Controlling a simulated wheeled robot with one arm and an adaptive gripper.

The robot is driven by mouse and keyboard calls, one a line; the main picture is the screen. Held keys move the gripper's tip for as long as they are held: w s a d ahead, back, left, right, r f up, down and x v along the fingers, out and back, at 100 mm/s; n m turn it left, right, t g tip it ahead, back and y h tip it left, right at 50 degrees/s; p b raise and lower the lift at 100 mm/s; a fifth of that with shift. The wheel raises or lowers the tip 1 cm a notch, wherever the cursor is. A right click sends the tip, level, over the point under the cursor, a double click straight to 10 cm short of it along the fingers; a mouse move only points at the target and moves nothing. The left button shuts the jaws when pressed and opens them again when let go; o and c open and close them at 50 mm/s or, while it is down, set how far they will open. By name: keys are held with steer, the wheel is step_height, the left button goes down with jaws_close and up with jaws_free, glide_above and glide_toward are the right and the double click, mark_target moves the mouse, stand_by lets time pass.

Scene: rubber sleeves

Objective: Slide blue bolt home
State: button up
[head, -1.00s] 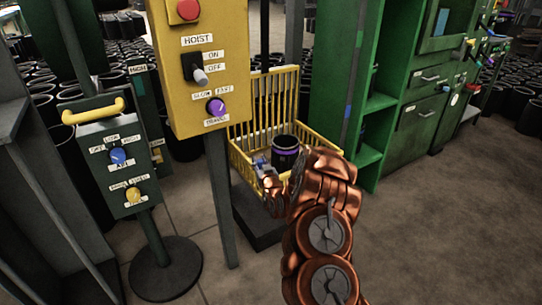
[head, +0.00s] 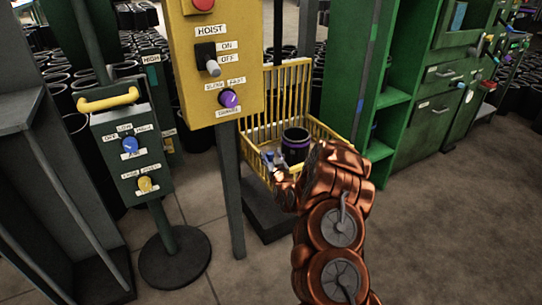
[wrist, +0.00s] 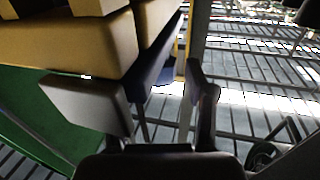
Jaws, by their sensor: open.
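A small blue piece (head: 269,157), which looks like the blue bolt, shows at the front left of the yellow barred cage (head: 283,82), just above my gripper (head: 278,169). In the wrist view a dark blue part (wrist: 158,71) lies between and beyond my open gripper fingers (wrist: 160,96), under a thick yellow bar (wrist: 65,45). I cannot tell whether the fingers touch it. My copper arm hides the cage's front right corner.
A black sleeve with a purple band (head: 296,144) stands in the cage. A yellow hoist panel (head: 213,105) on a post stands left of it, and a green shelf unit (head: 395,150) right. Open floor (head: 440,220) lies to the right.

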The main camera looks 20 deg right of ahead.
steer(key=s+a, duration=0.2)
steer(key=s, duration=0.9)
steer(key=shift+s, duration=0.15)
stand_by(0.4)
steer(key=s+a+r+n+g+y+p, duration=0.2)
steer(key=s+a+r+g+p, duration=0.3)
steer(key=r+p, duration=0.4)
steer(key=s+a+r+n+g+y+p, duration=0.2)
steer(key=s+a+r+g+p, duration=0.1)
steer(key=a+r+p, duration=0.55)
steer(key=s+a+r+m+g+p, duration=0.1)
steer(key=s+r+g+p, duration=0.4)
steer(key=s+r, duration=1.1)
steer(key=s+a+r+g+p, duration=0.4)
steer(key=s+r+p, duration=0.8)
steer(key=s, duration=1.1)
step_height(320, 180, up, 4)
steer(key=shift+s+a+f+m+g+h, duration=0.15)
steer(key=shift+m+g+h, duration=0.2)
steer(key=shift+g, duration=0.85)
